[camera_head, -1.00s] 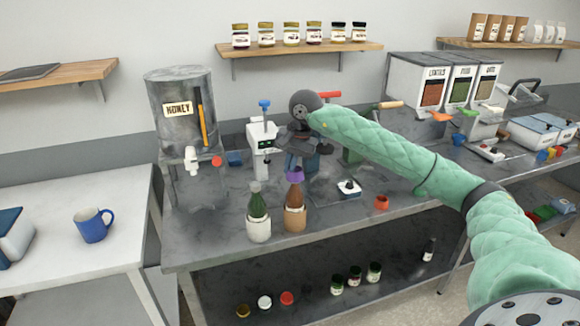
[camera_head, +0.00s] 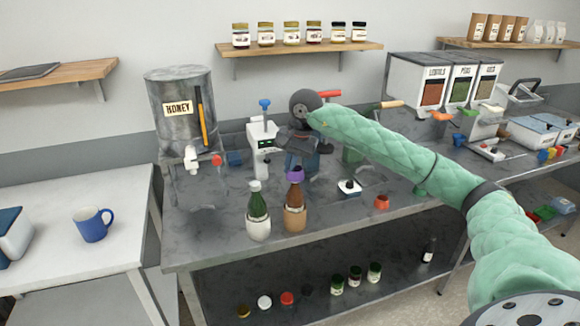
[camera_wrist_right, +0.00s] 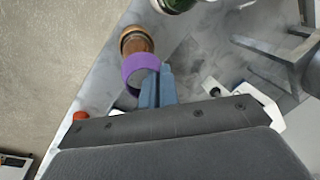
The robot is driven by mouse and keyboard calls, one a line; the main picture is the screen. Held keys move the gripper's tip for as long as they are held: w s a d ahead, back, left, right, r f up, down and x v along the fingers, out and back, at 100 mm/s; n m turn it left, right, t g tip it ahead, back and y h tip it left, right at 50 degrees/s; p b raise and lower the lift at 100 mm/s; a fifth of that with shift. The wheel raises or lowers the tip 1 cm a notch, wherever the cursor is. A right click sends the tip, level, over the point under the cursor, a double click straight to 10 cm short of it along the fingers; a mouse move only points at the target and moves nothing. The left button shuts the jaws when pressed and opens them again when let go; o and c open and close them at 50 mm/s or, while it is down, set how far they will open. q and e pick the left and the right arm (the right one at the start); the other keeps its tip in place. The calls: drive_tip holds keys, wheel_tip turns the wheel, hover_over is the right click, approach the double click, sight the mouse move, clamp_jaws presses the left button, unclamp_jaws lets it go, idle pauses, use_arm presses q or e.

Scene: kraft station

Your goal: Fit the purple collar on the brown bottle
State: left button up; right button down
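The brown bottle (camera_head: 295,217) stands upright at the front of the grey bench. The purple collar (camera_head: 295,174) is at the top of its dark neck, below my right gripper (camera_head: 297,160). In the right wrist view, the blue-grey fingers (camera_wrist_right: 156,88) are close together at the rim of the collar (camera_wrist_right: 145,63) and appear shut on it. The brown bottle (camera_wrist_right: 137,42) shows just beyond the ring. I cannot tell whether the neck is inside the ring or just under it. My left gripper is not in view.
A green bottle (camera_head: 258,212) stands close to the left of the brown one. A small white device (camera_head: 348,188) and an orange-red ring-like piece (camera_head: 382,202) lie to the right. A white dispenser (camera_head: 263,140) and the honey tank (camera_head: 180,110) stand behind.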

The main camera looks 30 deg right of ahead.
drive_tip(key=shift+f, duration=0.2)
drive_tip(key=c, duration=1.6)
unclamp_jaws()
drive_tip(key=shift+s+a, duration=0.1)
